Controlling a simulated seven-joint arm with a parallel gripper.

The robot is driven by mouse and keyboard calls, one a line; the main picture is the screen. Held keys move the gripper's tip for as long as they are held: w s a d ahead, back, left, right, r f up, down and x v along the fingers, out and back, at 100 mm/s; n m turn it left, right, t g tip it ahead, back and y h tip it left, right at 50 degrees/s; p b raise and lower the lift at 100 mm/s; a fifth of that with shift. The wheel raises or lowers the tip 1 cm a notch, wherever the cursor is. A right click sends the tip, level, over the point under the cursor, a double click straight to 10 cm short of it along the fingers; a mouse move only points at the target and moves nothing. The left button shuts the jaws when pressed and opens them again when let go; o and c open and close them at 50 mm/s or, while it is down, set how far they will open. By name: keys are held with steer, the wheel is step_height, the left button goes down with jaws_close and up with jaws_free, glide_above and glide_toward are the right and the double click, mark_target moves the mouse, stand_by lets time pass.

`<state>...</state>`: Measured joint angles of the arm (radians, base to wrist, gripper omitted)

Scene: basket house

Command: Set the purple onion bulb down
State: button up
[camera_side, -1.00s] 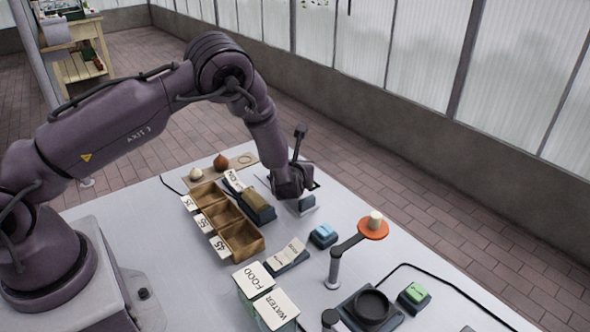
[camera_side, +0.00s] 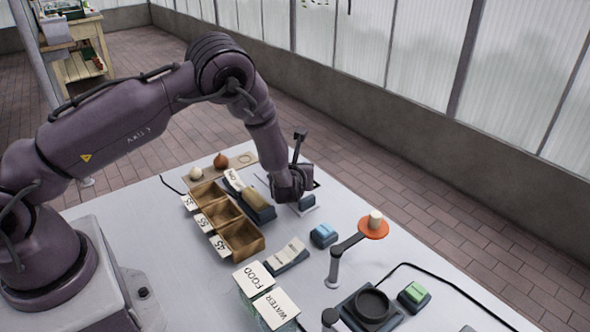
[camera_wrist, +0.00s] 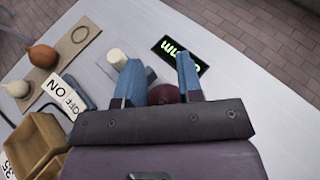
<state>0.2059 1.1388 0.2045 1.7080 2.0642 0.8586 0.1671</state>
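The purple onion bulb (camera_wrist: 165,94) shows as a dark reddish-purple round shape between the blue fingers in the wrist view. The gripper's body hides its near part, and it cannot be made out in the side view. My gripper (camera_wrist: 157,66) has its fingers spread apart, with a gap showing by the left finger. It is low over the table's far part in the side view (camera_side: 291,186). Whether the onion touches the right finger or what carries it is unclear. A black display (camera_wrist: 180,55) with green characters lies just beyond the fingertips.
A brown onion (camera_side: 221,161) and a pale bulb (camera_side: 196,173) sit on a wooden board. Wooden bins (camera_side: 243,238) with number cards stand left of my gripper. A switch with a card (camera_side: 257,205) is close by. An orange dish (camera_side: 373,229) stands on an arm to the right.

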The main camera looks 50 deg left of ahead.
steer(key=v, duration=1.1)
steer(key=s+a+r+n+g+h, duration=0.1)
steer(key=s+a+r+n+g, duration=0.2)
steer(key=s+r+n, duration=0.4)
steer(key=s+a+r+n+g, duration=0.2)
steer(key=s+r+n+g, duration=0.15)
steer(key=r+n, duration=0.55)
steer(key=s+d+r+n+t+h, duration=0.1)
steer(key=s+d+r+n+h, duration=0.2)
steer(key=s, duration=0.4)
steer(key=s+d+r+n+t+h, duration=0.2)
steer(key=s+d+r+n+h, duration=0.2)
steer(key=s+r+n+h, duration=0.2)
steer(key=shift+s+d+r+n, duration=0.3)
steer(key=shift+s+n, duration=0.05)
steer(key=shift+n, duration=0.25)
